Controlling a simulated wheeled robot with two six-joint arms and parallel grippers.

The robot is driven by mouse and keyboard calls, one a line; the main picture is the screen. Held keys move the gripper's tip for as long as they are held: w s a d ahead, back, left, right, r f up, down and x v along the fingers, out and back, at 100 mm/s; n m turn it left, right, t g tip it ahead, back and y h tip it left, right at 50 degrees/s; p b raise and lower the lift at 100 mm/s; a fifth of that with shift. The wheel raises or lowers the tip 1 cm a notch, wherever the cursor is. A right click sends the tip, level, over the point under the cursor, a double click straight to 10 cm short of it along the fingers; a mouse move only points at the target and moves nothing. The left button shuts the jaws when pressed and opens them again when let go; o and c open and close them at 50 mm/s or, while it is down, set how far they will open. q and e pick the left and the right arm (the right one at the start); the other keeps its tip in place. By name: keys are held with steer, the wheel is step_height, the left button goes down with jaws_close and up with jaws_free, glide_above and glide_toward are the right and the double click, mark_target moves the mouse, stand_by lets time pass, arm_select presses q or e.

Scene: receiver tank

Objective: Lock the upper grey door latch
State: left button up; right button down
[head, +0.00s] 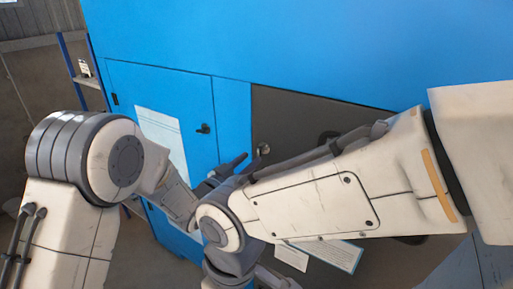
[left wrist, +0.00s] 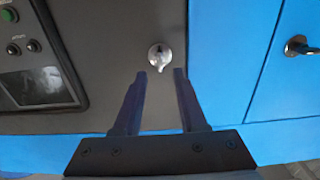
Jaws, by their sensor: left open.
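The upper grey door latch (left wrist: 160,56) is a small round silver knob with a short tab on the dark grey door (left wrist: 110,30). The tab points toward my gripper in the left wrist view. The latch also shows in the head view (head: 264,149), just right of my left gripper (head: 240,162). In the left wrist view my left gripper (left wrist: 160,72) is open and empty. Its two fingertips lie either side of the line to the latch, seemingly short of it; contact cannot be told. My right arm crosses the head view; its gripper is not seen.
A blue door (head: 165,100) with a black handle (head: 203,128) is left of the grey door. A control panel (left wrist: 40,85) with buttons and a screen is on the grey door. My right forearm hides much of the grey door in the head view.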

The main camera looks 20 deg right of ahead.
mark_target(258, 152)
arm_select(q)
steer(key=p+x, duration=0.1)
steer(key=x, duration=0.3)
steer(key=shift+w+d+p, duration=0.3)
arm_select(e)
step_height(258, 152, up, 2)
steer(key=shift+r, duration=0.1)
